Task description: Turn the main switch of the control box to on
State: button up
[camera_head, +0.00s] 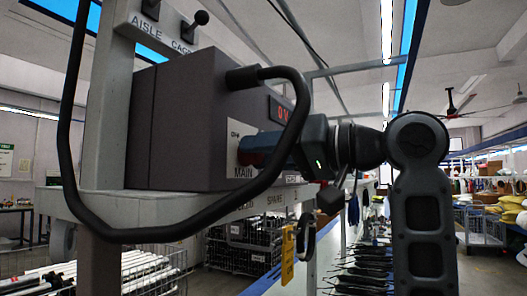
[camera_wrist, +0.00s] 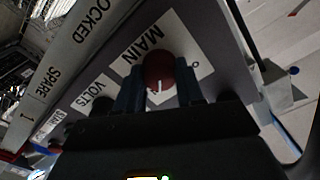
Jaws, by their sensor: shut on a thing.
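The dark grey control box (camera_head: 185,120) stands on a pale shelf at the left middle of the head view. A white label reading MAIN is on its front face. In the wrist view the main switch (camera_wrist: 158,68) is a round red knob on this label, with a small white mark on its lower part. A "0" is printed to the right of the knob. My gripper (camera_head: 262,148) reaches the box front from the right. In the wrist view its two blue fingers are shut on the red knob, one on each side.
A red display (camera_head: 279,110) reads 0 V. A yellow tag (camera_head: 287,255) hangs below. A grey post (camera_head: 108,100) labelled AISLE and CAGE stands at left; wire baskets are below.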

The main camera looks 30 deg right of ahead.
jog(key=shift+m, duration=0.5)
jog(key=o, duration=1)
jog(key=shift+o, duration=0.2)
jog(key=b+v, duration=0.2)
jog(key=v, duration=0.5)
jog(key=shift+s+d, duration=0.25)
jog(key=shift+s, duration=0.05)
